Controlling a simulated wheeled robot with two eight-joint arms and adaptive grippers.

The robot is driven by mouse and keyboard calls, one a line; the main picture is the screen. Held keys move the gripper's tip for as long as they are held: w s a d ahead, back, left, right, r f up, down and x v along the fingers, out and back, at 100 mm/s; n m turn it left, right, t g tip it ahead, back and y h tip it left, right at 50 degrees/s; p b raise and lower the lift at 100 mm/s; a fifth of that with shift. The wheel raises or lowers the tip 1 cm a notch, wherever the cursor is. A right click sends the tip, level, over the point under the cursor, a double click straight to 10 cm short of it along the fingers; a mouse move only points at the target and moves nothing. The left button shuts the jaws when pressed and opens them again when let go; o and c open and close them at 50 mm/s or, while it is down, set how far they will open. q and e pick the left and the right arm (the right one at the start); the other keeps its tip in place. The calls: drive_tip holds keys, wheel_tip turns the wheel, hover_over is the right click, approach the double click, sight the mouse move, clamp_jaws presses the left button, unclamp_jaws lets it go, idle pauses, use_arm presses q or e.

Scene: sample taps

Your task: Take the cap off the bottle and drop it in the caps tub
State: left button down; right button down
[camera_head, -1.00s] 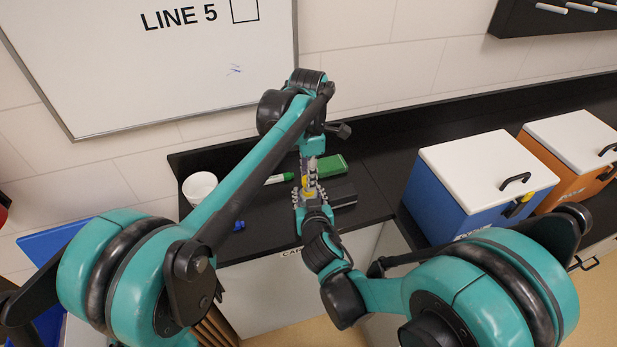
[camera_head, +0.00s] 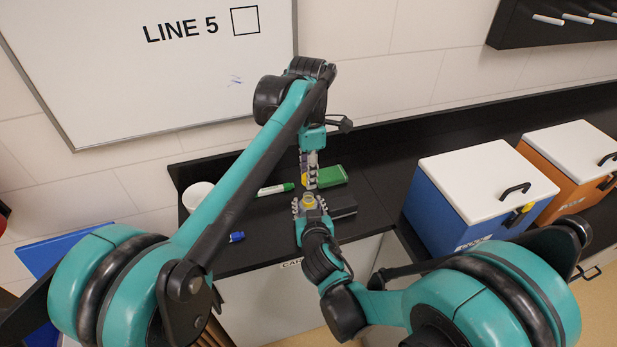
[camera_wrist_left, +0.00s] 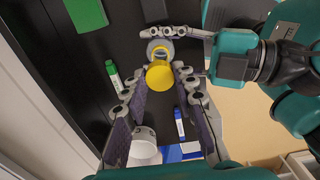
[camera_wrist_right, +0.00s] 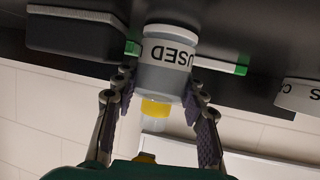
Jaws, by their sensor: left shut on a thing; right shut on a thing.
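The yellow cap (camera_wrist_left: 160,75) is between the fingers of my left gripper (camera_wrist_left: 157,92), off the bottle and above its mouth. In the head view the left gripper (camera_head: 307,172) points down over the bottle. My right gripper (camera_wrist_right: 160,98) is shut around the bottle (camera_wrist_right: 166,68), which is grey-white with "USED" print, a yellow band and a clear neck. The open bottle mouth (camera_wrist_left: 160,49) shows in the left wrist view. The white caps tub (camera_head: 199,188) stands at the left on the counter, partly behind my left arm. It also shows in the right wrist view (camera_wrist_right: 302,94).
A green-ended marker (camera_head: 273,189), a green box (camera_head: 331,175), a black block (camera_head: 342,206) and a small blue item (camera_head: 237,237) lie on the dark counter (camera_head: 262,250). A blue cooler box (camera_head: 445,195) and an orange one (camera_head: 560,190) stand to the right.

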drive_tip(key=c, duration=0.8)
unclamp_jaws()
drive_tip(key=v, duration=1.2)
